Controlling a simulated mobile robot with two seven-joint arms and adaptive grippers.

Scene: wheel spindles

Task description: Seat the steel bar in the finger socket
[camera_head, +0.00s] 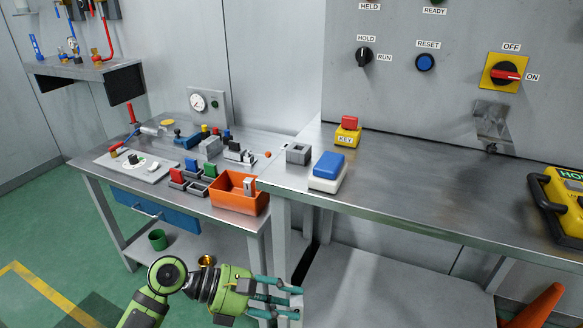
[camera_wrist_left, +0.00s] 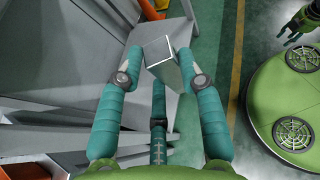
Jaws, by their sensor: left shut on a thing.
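My left gripper (camera_head: 297,298) is low in front of the tables in the head view, below the tabletop height. In the left wrist view the left gripper (camera_wrist_left: 166,77) is shut on a square-section steel bar (camera_wrist_left: 165,66), one finger on each side, with its bright end face showing. The bar is too small to make out in the head view. A grey square block with a dark opening (camera_head: 298,153), which looks like the finger socket, stands on the right table near its left edge, well apart from the gripper. My right gripper (camera_wrist_left: 293,32) shows small at the wrist view's top right.
A blue-topped white block (camera_head: 327,172) and a yellow key box with a red top (camera_head: 348,131) stand near the grey block. An orange bin (camera_head: 239,193) sits on the left table. The front of the right table (camera_head: 400,205) is clear. A yellow-black pendant (camera_head: 565,205) lies far right.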

